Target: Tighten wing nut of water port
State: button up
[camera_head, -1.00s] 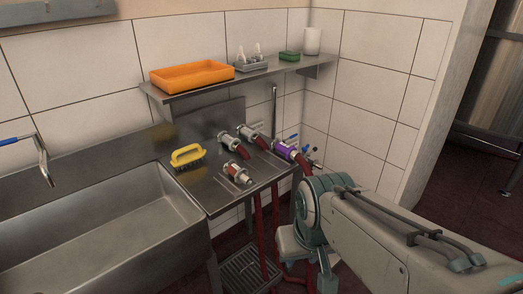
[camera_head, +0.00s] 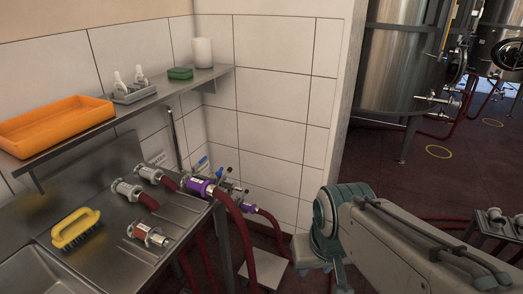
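A purple-banded metal coupling (camera_head: 200,188) sits at the right end of the steel counter, with a dark red hose (camera_head: 237,228) running down from it. Small valves with blue handles (camera_head: 202,164) stand just behind it, near the wall corner. A second, smaller purple-banded fitting (camera_head: 248,208) shows to its right with another hose. I cannot tell which fitting is the water port, and its wing nut is too small to make out. My arm reaches in from the lower right, its teal joint right of the fittings and apart from them. My gripper is not visible.
Several metal hose couplings (camera_head: 148,234) and a yellow brush (camera_head: 76,229) lie on the counter (camera_head: 105,262). The wall shelf (camera_head: 150,101) above holds an orange tray (camera_head: 52,122), bottles, a green sponge and a white roll. Open floor (camera_head: 385,185) and steel tanks (camera_head: 405,65) are at right.

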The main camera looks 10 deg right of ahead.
aim_at(219, 173)
jog(key=z, duration=0.15)
jog(key=i, duration=1.4)
jog(key=u, duration=0.9)
